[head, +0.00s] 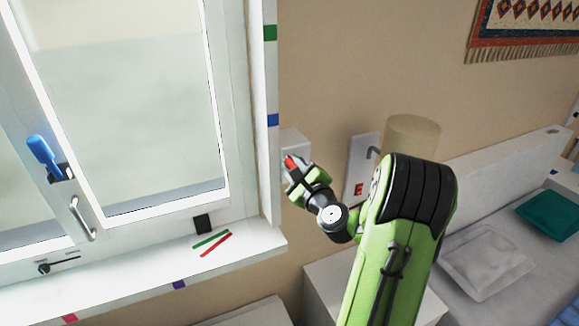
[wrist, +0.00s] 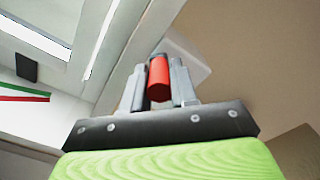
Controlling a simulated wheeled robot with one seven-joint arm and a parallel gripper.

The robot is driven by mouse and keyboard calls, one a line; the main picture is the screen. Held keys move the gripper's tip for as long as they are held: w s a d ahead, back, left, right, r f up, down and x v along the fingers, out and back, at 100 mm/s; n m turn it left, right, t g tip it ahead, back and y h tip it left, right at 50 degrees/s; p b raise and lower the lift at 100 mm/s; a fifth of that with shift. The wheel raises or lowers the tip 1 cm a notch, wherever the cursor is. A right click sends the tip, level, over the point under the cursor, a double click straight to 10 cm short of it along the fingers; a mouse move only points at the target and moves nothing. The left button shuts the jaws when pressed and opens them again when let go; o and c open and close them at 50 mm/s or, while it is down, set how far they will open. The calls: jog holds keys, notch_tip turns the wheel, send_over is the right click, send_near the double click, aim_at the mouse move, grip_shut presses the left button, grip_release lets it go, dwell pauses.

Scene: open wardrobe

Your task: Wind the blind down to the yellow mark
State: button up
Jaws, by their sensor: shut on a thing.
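My gripper (head: 296,172) is shut on a red handle (wrist: 159,78) beside the right side of the window frame. In the wrist view the two grey fingers stand on either side of the red handle. A pale box (head: 294,142) is on the wall behind the handle; in the wrist view a pale block (wrist: 188,58) shows behind the fingers. The window jamb has a green mark (head: 270,33) and a blue mark (head: 273,120). No yellow mark is in view. I cannot clearly make out the blind or its lower edge.
The sill (head: 150,270) carries a green strip (head: 211,239) and a red strip (head: 216,245). The window has a blue handle (head: 40,152). A wall plate with a hook (head: 362,165) and a lamp (head: 412,135) are right of my gripper. A bed (head: 490,240) is at right.

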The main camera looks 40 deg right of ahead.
jog(key=shift+f, duration=0.1)
jog(key=shift+s+d+r+p, duration=0.2)
jog(key=shift+d+r+p, duration=0.45)
jog(key=shift+r, duration=0.1)
jog(key=shift+d+f, duration=0.1)
jog(key=shift+d, duration=0.05)
jog(key=shift+s+d+r, duration=0.2)
jog(key=shift+d, duration=0.25)
jog(key=shift+s+d, duration=0.1)
jog(key=shift+d, duration=0.25)
jog(key=o, duration=0.7)
jog(key=shift+a, duration=0.1)
